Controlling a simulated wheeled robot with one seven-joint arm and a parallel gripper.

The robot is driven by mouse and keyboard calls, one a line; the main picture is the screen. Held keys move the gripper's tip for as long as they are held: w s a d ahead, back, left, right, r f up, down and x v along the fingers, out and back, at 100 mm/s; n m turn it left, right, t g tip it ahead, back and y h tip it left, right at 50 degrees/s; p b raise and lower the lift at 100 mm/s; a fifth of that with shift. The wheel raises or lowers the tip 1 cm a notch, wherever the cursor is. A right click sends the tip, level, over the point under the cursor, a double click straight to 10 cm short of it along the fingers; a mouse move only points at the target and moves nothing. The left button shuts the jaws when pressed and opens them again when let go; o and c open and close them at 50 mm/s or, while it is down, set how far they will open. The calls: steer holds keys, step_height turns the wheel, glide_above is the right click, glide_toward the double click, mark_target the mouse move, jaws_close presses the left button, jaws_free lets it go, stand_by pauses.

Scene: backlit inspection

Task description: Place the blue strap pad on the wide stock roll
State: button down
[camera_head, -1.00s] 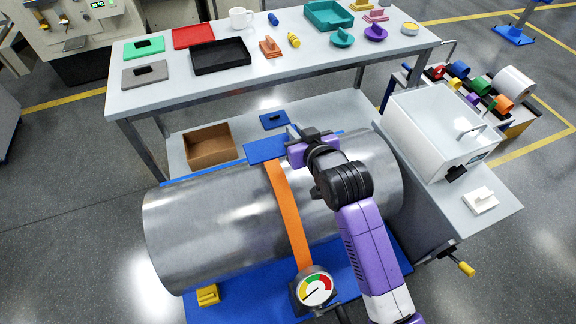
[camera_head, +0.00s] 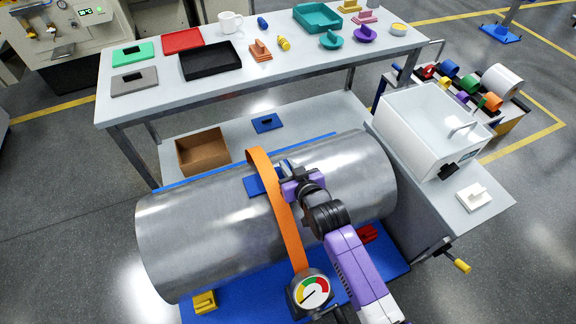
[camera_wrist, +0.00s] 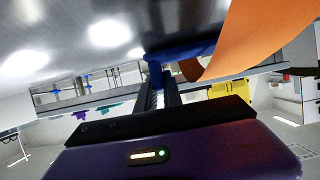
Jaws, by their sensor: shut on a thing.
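The wide stock roll (camera_head: 190,235) is a large shiny metal cylinder lying on a blue base (camera_head: 240,308). An orange strap (camera_head: 287,232) runs over it, and its far end arches up from the roll. The blue strap pad (camera_head: 256,187) is at the upper side of the roll, partly behind the strap. My gripper (camera_head: 287,174) is shut on the pad's handle, just right of the strap. In the wrist view the pad (camera_wrist: 185,48) is close against the roll (camera_wrist: 80,25), beside the strap (camera_wrist: 250,40). I cannot tell whether it touches the roll.
A dial gauge (camera_head: 312,291) sits at the strap's near end. A yellow block (camera_head: 205,302) and a red piece (camera_head: 368,233) are on the base. A cardboard box (camera_head: 203,150) and a blue plate (camera_head: 267,123) lie behind. A white case (camera_head: 425,130) stands right.

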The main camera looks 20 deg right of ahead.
steer(key=shift+f, duration=0.15)
steer(key=c, duration=1.5)
jaws_free()
steer(key=shift+s+r, duration=0.15)
steer(key=shift+r, duration=0.1)
steer(key=v, duration=1.1)
steer(key=shift+s+r, duration=0.2)
steer(key=shift+s, duration=0.1)
